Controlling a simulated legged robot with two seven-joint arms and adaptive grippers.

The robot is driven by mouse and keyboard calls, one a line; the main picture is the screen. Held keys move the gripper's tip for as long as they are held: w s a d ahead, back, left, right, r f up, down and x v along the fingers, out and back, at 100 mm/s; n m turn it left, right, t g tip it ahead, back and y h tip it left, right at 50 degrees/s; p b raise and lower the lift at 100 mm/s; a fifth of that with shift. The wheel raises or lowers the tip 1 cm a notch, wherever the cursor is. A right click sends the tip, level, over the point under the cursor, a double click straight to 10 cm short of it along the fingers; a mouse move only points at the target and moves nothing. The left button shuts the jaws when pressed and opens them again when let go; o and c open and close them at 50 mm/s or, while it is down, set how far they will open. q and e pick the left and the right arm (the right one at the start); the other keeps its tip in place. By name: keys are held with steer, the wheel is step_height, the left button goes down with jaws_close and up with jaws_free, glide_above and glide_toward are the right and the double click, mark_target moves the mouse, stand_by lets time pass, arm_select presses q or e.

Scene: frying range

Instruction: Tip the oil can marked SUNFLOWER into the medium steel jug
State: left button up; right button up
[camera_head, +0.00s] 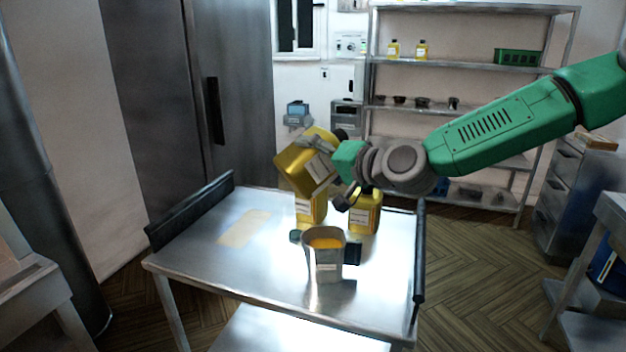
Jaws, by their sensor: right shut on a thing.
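A yellow oil can (298,168) with a white label is tilted in the air over the trolley, gripped by my right gripper (333,165). The label is too small to read. A steel jug (325,268) with orange-yellow oil showing inside stands upright on the trolley, below and in front of the tilted can. I see no stream between them. Two more yellow cans stand on the trolley behind the jug: one (311,209) partly under the held can, the other (365,216) to its right. My left gripper is not in view.
The steel trolley (205,262) has dark raised handles at its left and right ends. A pale rectangle (243,228) marks its left part, which is free. A small dark green object (295,236) lies beside the jug. Shelves (470,70) stand behind.

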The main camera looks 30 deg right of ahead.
steer(key=n+p, duration=0.1)
steer(key=p, duration=0.1)
steer(key=r+n+h+p, duration=0.1)
steer(key=n+p, duration=0.1)
steer(key=n+g+h+p, duration=0.1)
steer(key=shift+a+r+n+p, duration=0.1)
steer(key=shift+r+n+p, duration=0.2)
steer(key=shift+p, duration=0.1)
steer(key=shift+r+n+h+p, duration=0.1)
steer(key=shift+n+h+p, duration=0.75)
steer(key=shift+n, duration=0.25)
steer(key=shift+r+n+g+h, duration=0.1)
steer(key=shift+n+g+h, duration=0.2)
steer(key=shift+n+h, duration=0.35)
